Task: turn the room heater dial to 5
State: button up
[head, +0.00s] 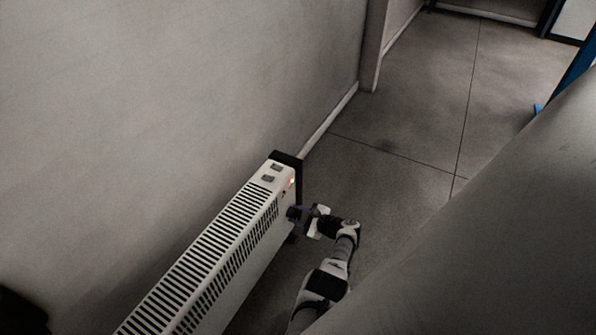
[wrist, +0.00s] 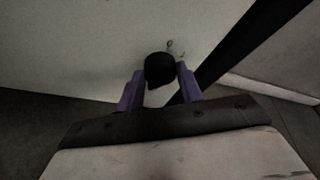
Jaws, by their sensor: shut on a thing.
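The room heater (head: 225,245) is a long white unit with slotted vents, standing along the wall in the head view. A small red light glows near its far end. Its dial (wrist: 159,69) is a round black knob on the white panel in the wrist view. My gripper (wrist: 160,84) has its purple fingers on both sides of the dial, shut on it. In the head view my gripper (head: 292,214) is at the heater's far end and hides the dial. I cannot read the number the dial points to; small dark marks show just above it.
The wall (head: 170,110) runs behind the heater. Open tiled floor (head: 400,140) lies beyond and to the right of it. A large grey surface fills the lower right of the head view. A blue post (head: 572,78) stands at the right edge.

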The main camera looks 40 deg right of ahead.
jog(key=shift+d+m+g+y+b, duration=0.2)
jog(key=shift+m+g+y+b, duration=0.4)
jog(key=shift+m+b, duration=0.8)
jog(key=o, duration=1)
jog(key=shift+r, duration=0.1)
jog(key=p+v, duration=0.4)
jog(key=v, duration=0.9)
jog(key=shift+s+d, duration=0.3)
jog(key=shift+s, duration=0.1)
